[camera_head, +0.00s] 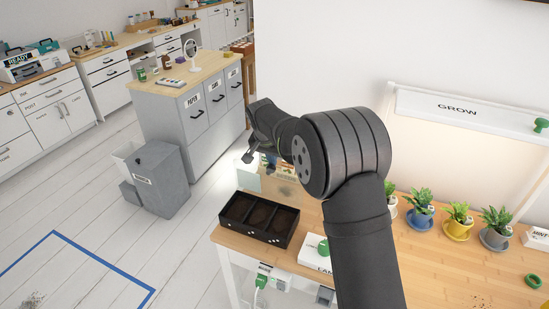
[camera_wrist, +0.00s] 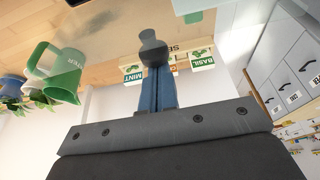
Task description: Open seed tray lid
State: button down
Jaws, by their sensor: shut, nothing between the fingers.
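The black seed tray (camera_head: 236,229) sits at the left end of the wooden desk, its dark compartments uncovered from above. A clear, faintly green panel that looks like its lid (camera_head: 249,181) stands raised at the tray's far side, partly hidden by my arm. My gripper (camera_head: 248,157) is shut, beside the panel's upper left part; I cannot tell whether they touch. In the wrist view my gripper (camera_wrist: 154,75) points toward the top, with a grey rounded shape at its tip. A hazy see-through sheet (camera_wrist: 118,35) lies beyond it, probably the lid.
A white box (camera_head: 312,258) with a green knob stands right of the tray. Several potted plants (camera_head: 458,222) line the desk's back. A green watering can (camera_wrist: 62,75) and seed packets (camera_wrist: 202,59) show in the wrist view. Floor is open left of the desk.

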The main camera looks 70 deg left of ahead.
dwell(0.4)
jog(key=w+a, duration=0.3)
jog(key=s+v, duration=0.1)
jog(key=v, duration=0.9)
jog(key=shift+d, duration=0.45)
jog(key=x, duration=0.9)
jog(key=shift+f, duration=0.3)
jog(key=shift+d, duration=0.1)
